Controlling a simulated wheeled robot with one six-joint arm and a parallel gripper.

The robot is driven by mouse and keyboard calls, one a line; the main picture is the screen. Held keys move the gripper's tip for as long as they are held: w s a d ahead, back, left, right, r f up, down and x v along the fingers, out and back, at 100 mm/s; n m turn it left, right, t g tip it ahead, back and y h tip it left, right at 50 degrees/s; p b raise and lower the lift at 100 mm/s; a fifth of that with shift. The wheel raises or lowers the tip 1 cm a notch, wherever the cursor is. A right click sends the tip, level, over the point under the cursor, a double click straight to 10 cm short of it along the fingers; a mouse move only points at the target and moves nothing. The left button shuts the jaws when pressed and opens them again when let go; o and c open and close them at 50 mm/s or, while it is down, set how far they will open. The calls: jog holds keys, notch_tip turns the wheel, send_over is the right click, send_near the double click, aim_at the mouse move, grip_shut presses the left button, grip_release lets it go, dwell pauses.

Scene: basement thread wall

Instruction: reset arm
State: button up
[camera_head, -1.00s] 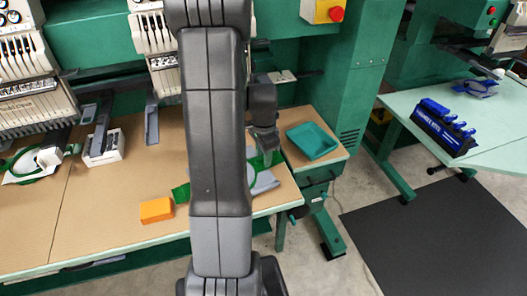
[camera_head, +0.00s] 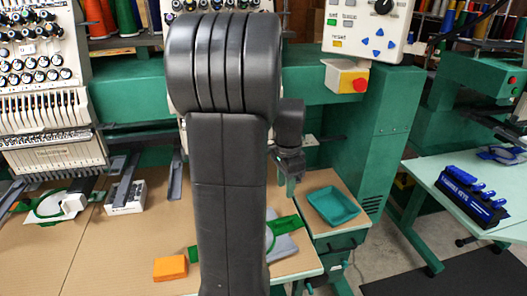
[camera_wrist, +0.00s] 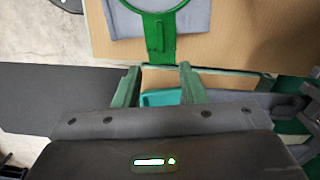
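My arm stands upright in the middle of the head view and hides part of the work table (camera_head: 110,250). My gripper (camera_head: 290,185) hangs at the arm's right, above the table's right end. In the wrist view my gripper (camera_wrist: 158,72) shows two green fingers spread apart with nothing between them. A green hoop (camera_wrist: 160,20) on grey cloth lies on the table beyond the fingertips. The hoop with its green bracket (camera_head: 283,226) is partly hidden behind my arm in the head view.
An orange block (camera_head: 170,268) lies near the table's front edge. A teal tray (camera_head: 333,206) sits on a side stand to the right. A control panel (camera_head: 368,25) hangs above. A rack of blue tools (camera_head: 470,195) stands on the right table. Embroidery heads (camera_head: 45,90) stand at left.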

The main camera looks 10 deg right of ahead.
aim_at(283, 221)
notch_tip(283, 221, down, 14)
jog(key=shift+r, duration=0.25)
dwell(0.6)
dwell(0.4)
